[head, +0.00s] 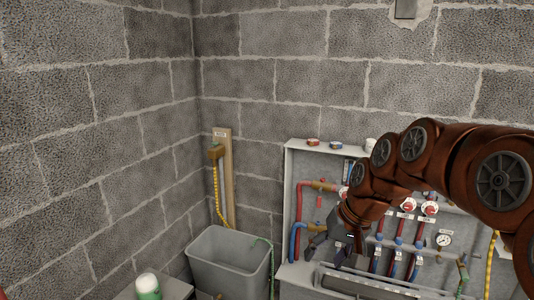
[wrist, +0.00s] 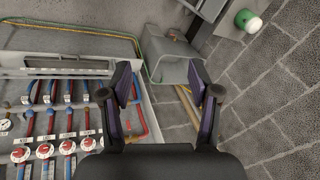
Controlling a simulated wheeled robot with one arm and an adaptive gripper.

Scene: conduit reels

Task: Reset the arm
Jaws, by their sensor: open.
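My arm (head: 430,165) reaches in from the right in the head view, its brown links bent downward to the left. My gripper (head: 332,250) hangs in front of the pipe panel in the head view. In the wrist view my gripper (wrist: 158,85) shows two dark fingers spread apart with nothing between them. Beyond the fingers lie the grey bin and the panel's edge. The arm covers part of the panel in the head view.
The grey panel (head: 291,185) holds red and blue pipes, valves with red handles and a gauge (head: 443,240). A grey bin (head: 228,262) stands left of it. A green-and-white container (head: 148,287) is at the bottom left. Block walls (head: 90,130) close the corner.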

